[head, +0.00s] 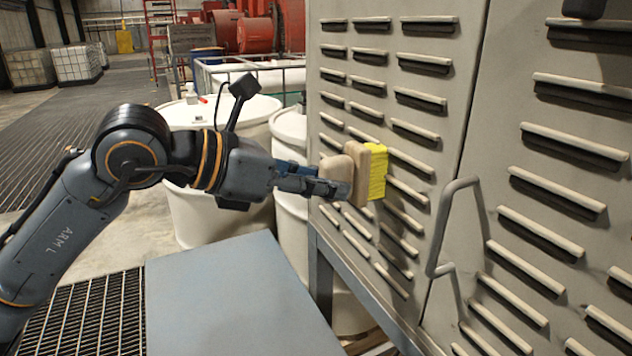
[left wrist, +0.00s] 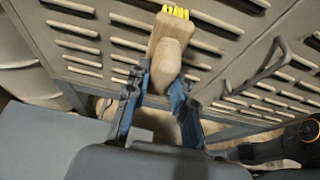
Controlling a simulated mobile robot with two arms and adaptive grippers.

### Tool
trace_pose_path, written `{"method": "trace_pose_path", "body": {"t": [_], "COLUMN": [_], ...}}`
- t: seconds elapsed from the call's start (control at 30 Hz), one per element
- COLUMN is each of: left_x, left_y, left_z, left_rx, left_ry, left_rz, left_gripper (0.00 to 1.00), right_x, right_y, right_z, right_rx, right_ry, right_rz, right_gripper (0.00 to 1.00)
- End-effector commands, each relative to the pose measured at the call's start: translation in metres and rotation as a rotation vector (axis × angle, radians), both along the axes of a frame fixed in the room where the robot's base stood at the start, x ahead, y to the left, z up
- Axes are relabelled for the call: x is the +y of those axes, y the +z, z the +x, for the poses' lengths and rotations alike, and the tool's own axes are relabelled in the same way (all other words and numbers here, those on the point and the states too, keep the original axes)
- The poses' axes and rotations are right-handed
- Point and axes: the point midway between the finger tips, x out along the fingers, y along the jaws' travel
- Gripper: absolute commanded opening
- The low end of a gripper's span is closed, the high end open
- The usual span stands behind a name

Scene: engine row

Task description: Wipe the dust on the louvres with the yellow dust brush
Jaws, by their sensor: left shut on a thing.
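The dust brush has a tan wooden body and yellow bristles (head: 377,172). My left gripper (head: 322,182) is shut on the wooden handle of the brush (head: 357,165). The bristles face the louvred panel (head: 440,120) and are at or very near its louvres; I cannot tell if they touch. In the left wrist view the brush (left wrist: 168,50) sits between the blue-edged fingers (left wrist: 160,100), with the yellow bristles at the top. The louvres are slanted slats in several rows, with pale upper faces over dark slots. My right gripper is not seen.
A bent metal door handle (head: 447,225) sticks out from the panel, right of the brush. A blue-grey flat surface (head: 225,295) lies below my left arm. White drums (head: 200,215) stand behind the arm. Metal grating (head: 90,320) covers the floor at lower left.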

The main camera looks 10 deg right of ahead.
Motion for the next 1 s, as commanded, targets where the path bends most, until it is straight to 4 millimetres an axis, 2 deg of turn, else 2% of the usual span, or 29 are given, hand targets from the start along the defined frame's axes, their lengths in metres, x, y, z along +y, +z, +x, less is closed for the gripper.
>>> {"method": "trace_pose_path", "body": {"t": [0.2,0.53,0.87,1.0], "left_x": [-0.006,-0.009,-0.019,-0.020], "left_y": [-0.002,-0.001,-0.001,0.000], "left_z": [-0.020,-0.033,-0.057,-0.060], "left_rx": [-0.003,-0.003,-0.003,-0.002], "left_ry": [-0.003,-0.002,-0.002,-0.001], "left_rz": [-0.001,-0.002,-0.002,-0.001], "left_gripper": [0.00,0.00,0.00,0.00], "right_x": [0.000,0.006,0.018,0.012], "right_y": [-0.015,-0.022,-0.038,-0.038], "right_z": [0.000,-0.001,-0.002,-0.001], "right_rx": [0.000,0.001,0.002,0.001], "right_ry": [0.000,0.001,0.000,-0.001], "right_rz": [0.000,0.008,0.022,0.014], "right_gripper": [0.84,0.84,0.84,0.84]}}
